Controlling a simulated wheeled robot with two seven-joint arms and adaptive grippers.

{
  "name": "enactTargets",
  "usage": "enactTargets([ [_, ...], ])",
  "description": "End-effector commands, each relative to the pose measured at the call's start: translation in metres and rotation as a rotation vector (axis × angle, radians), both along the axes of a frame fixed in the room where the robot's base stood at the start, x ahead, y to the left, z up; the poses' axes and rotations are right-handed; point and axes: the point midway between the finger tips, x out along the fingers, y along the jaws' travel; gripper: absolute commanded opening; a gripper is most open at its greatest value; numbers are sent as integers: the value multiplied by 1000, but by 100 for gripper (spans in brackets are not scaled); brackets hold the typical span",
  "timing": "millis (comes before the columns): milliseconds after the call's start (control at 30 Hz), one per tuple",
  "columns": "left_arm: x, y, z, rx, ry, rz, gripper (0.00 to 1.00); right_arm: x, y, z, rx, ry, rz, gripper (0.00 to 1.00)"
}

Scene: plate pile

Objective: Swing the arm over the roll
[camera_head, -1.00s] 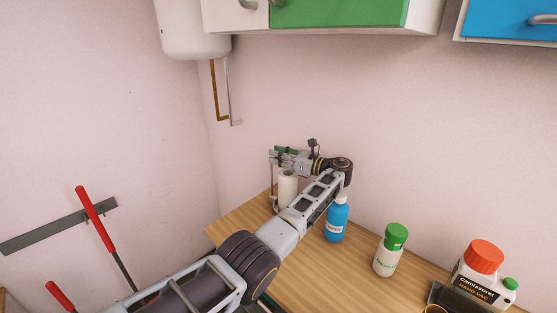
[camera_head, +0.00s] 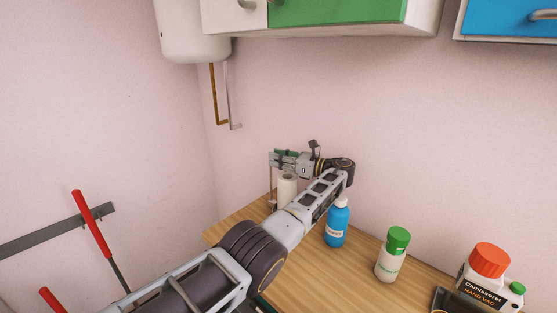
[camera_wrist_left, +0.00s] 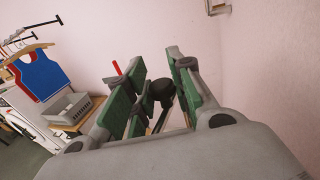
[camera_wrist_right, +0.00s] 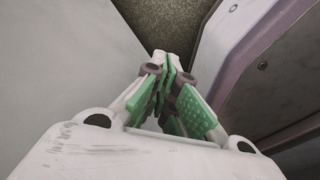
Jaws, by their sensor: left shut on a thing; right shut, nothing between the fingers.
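A white paper roll (camera_head: 287,190) stands upright at the far left corner of the wooden worktop. A thin upright arm (camera_head: 272,190) of its holder stands just left of it. My left gripper (camera_head: 275,159) is above the roll, its fingers pointing left, shut on the top of that arm. In the left wrist view a dark round knob (camera_wrist_left: 161,91) shows between the green-padded fingers (camera_wrist_left: 152,88); the roll is hidden there. My right gripper (camera_wrist_right: 172,70) is shut and empty, seen only in the right wrist view.
A blue bottle (camera_head: 336,226), a white bottle with green cap (camera_head: 390,262) and a white container with orange cap (camera_head: 484,278) stand right of my left arm on the worktop (camera_head: 318,275). Cabinets (camera_head: 338,13) hang above. Red-handled tools (camera_head: 91,222) are at left.

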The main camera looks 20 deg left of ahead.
Motion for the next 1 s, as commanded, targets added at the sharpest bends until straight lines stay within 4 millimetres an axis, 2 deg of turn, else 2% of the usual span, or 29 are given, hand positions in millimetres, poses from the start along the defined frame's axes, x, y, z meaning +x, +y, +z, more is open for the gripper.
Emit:
enactTargets([
  [67, 0, 0, -1, -2, 1, -1, 0, 0, 4, 0, 4, -1, 0, 0],
  [100, 0, 0, -1, -2, 1, -1, 26, 0, 6, 0, 7, -2, -1, 0],
  [233, 0, 0, -1, -1, 1, -1, 42, 0, 11, -1, 12, -2, -2, 0],
  [467, 0, 0, 0, 0, 1, -1, 43, 0, 15, -1, 16, -3, -3, 0],
  [567, 0, 0, 0, 0, 0, -1, 43, -1, 4, 0, 5, -3, 0, 0],
  [667, 0, 0, 2, 0, 0, 0, 43, -1, 4, 0, 5, -2, 0, 0],
  [867, 0, 0, 16, 0, -3, 0, 43, 0, 5, 0, 6, -2, -1, 0],
  [1000, 0, 0, 33, 0, -3, 0, 43, 0, 6, 0, 7, -2, -1, 0],
])
